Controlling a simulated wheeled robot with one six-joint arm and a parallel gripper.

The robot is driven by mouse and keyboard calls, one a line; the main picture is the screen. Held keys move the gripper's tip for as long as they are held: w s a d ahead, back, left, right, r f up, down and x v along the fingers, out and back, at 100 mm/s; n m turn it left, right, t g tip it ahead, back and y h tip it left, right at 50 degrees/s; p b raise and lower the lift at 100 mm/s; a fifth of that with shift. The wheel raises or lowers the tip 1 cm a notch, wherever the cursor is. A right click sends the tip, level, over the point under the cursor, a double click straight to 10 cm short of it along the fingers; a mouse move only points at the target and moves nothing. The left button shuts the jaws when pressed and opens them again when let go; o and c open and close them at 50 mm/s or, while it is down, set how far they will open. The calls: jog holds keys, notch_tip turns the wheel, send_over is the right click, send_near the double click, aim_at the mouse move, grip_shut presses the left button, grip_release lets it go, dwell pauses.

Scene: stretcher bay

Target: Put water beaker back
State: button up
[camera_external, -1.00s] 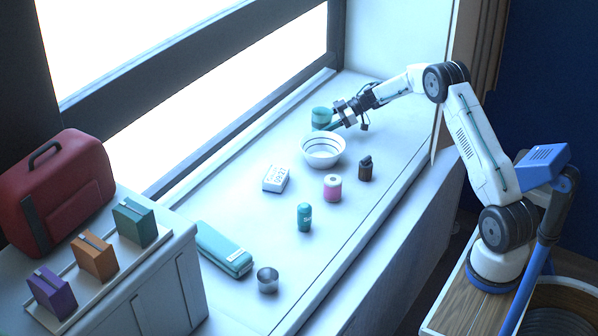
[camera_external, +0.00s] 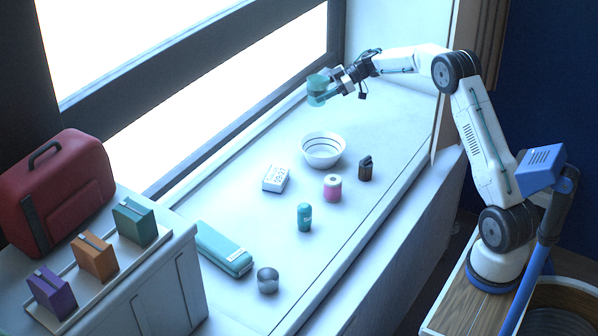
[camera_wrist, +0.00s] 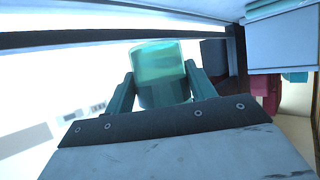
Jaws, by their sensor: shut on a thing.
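The water beaker is a translucent teal-green cup (camera_external: 318,88) with a paler upper part. My gripper (camera_external: 332,84) is shut on it and holds it in the air above the far end of the white ledge (camera_external: 385,135), near the window. In the wrist view the beaker (camera_wrist: 159,72) sits between the two teal fingers of my gripper (camera_wrist: 160,88). It looks roughly upright, with a slight tilt.
On the ledge stand a white bowl (camera_external: 323,150), a white clock-like box (camera_external: 275,179), a pink roll (camera_external: 332,188), a dark bottle (camera_external: 365,168), a teal can (camera_external: 304,217), a teal case (camera_external: 224,248) and a metal cup (camera_external: 268,280). The window frame (camera_external: 250,120) runs alongside.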

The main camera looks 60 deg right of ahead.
jog(key=w+a+n+y, duration=0.1)
jog(key=w+a, duration=0.2)
jog(key=a, duration=2.1)
jog(key=s+a+n+g, duration=0.1)
jog(key=s+a, duration=0.1)
jog(key=a, duration=0.9)
jog(key=s+a+g, duration=0.1)
jog(key=s+a, duration=0.2)
jog(key=a, duration=0.7)
jog(key=shift+y, duration=0.3)
jog(key=f, duration=1.5)
jog(key=shift+w, duration=0.2)
jog(key=shift+f, duration=0.15)
jog(key=o, duration=1.1)
jog(key=shift+c, duration=0.2)
jog(key=shift+r, duration=0.2)
jog(key=v, duration=0.7)
jog(key=shift+s+d+r, duration=0.15)
jog(key=shift+d, duration=0.1)
